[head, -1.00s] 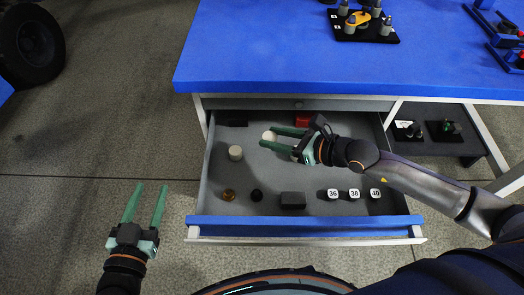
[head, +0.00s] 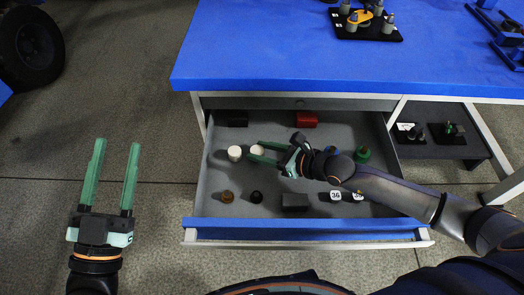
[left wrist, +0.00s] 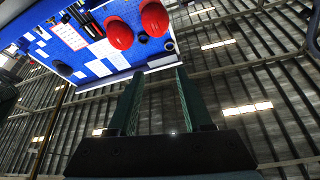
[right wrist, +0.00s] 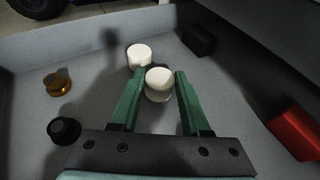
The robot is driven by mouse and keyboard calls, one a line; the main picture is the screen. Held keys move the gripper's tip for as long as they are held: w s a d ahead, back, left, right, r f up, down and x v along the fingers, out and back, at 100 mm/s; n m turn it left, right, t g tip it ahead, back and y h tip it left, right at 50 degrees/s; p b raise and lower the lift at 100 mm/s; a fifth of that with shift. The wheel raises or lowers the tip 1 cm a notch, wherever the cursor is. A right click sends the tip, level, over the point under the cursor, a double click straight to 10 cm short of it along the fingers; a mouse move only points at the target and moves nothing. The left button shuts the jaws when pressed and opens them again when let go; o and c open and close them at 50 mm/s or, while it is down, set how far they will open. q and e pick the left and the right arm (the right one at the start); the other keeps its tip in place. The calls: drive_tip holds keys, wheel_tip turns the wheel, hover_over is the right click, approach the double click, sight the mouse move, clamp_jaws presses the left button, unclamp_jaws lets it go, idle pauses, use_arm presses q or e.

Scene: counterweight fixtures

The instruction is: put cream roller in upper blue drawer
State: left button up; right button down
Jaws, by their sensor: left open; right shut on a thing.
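A cream roller (head: 257,151) is between the fingertips of my right gripper (head: 262,152), inside the open drawer with the blue front (head: 300,222). The right wrist view shows this roller (right wrist: 159,84) upright, with a green finger against each side. My right gripper is shut on it; I cannot tell if its base touches the drawer floor. A second cream roller (head: 235,153) stands just left of it and also shows beyond it in the right wrist view (right wrist: 139,56). My left gripper (head: 118,143) is open and empty over the floor, left of the drawer.
The drawer also holds a red block (head: 307,119), black block (head: 238,119), grey block (head: 294,200), brass knob (head: 227,196), black knob (head: 256,197), green piece (head: 363,154) and white numbered cubes (head: 335,195). The blue tabletop (head: 260,50) overhangs the drawer's back.

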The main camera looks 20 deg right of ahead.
use_arm(q)
drive_tip(key=shift+s+r, duration=0.15)
drive_tip(key=shift+r, duration=0.15)
use_arm(e)
drive_tip(key=shift+f, duration=0.1)
drive_tip(key=shift+c, duration=1.9)
unclamp_jaws()
use_arm(q)
drive_tip(key=shift+s+r+h, duration=0.15)
drive_tip(key=shift+r+h, duration=0.15)
drive_tip(key=shift+r, duration=0.1)
use_arm(e)
drive_tip(key=p+v, duration=0.1)
drive_tip(key=v, duration=0.5)
drive_tip(key=shift+w+a+p, duration=0.1)
drive_tip(key=shift+p, duration=0.25)
use_arm(q)
wheel_tip(320, 180, down, 18)
drive_tip(key=a+n+g+y+p, duration=0.1)
drive_tip(key=n+g+y, duration=0.2)
drive_tip(key=g, duration=0.3)
drive_tip(key=shift+w+n+g+y, duration=0.3)
drive_tip(key=shift+w+y, duration=0.15)
drive_tip(key=shift+y, duration=0.45)
use_arm(e)
drive_tip(key=v, duration=0.6)
drive_tip(key=shift+r, duration=0.25)
